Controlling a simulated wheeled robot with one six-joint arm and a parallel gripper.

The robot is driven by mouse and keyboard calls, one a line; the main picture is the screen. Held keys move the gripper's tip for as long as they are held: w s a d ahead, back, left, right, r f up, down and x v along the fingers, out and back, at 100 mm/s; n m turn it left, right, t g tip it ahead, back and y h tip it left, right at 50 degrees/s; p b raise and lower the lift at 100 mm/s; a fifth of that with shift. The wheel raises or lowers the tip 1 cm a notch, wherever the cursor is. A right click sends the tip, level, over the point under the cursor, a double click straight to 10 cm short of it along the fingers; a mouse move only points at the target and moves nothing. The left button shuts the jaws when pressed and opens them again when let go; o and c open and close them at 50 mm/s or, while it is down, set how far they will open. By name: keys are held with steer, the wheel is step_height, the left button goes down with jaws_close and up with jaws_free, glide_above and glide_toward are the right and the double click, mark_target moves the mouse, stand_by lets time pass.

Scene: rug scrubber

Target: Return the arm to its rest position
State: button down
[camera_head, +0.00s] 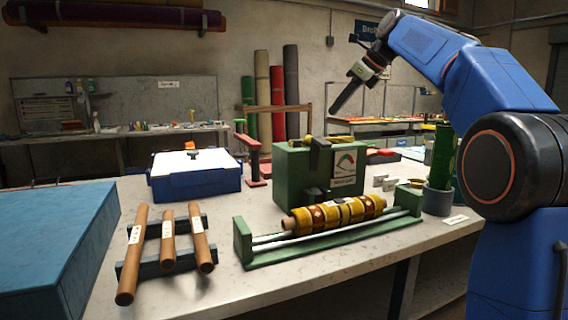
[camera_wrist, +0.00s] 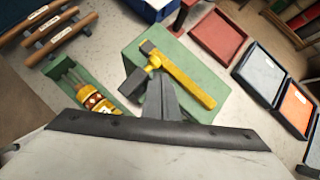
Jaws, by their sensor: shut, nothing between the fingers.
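My blue arm (camera_head: 430,45) rises from the right edge and bends over the bench toward the left. My gripper (camera_head: 347,97) hangs in the air above the back of the green machine box (camera_head: 300,180), clear of everything. In the wrist view my gripper (camera_wrist: 162,98) appears as dark fingers close together, shut with nothing between them. Below it lies the green box top (camera_wrist: 135,60) with a yellow-handled tool (camera_wrist: 185,80) on it.
A yellow-brown roller (camera_head: 335,214) lies in a green cradle (camera_head: 270,257) at the front. Wooden rods (camera_head: 137,250) rest on a dark rack at left. A blue case (camera_head: 195,180) stands behind. A green cylinder (camera_head: 443,155) stands in a grey cup near my arm.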

steer(key=s+d+f+n+h, duration=0.2)
steer(key=s+f+n, duration=1)
steer(key=s+f, duration=0.9)
steer(key=s+d+f+n+h, duration=0.3)
steer(key=s+f+n, duration=1)
steer(key=s+f, duration=0.9)
steer(key=s+h, duration=0.1)
steer(key=s, duration=0.2)
steer(key=shift+d+f+g, duration=0.3)
steer(key=shift+g, duration=0.1)
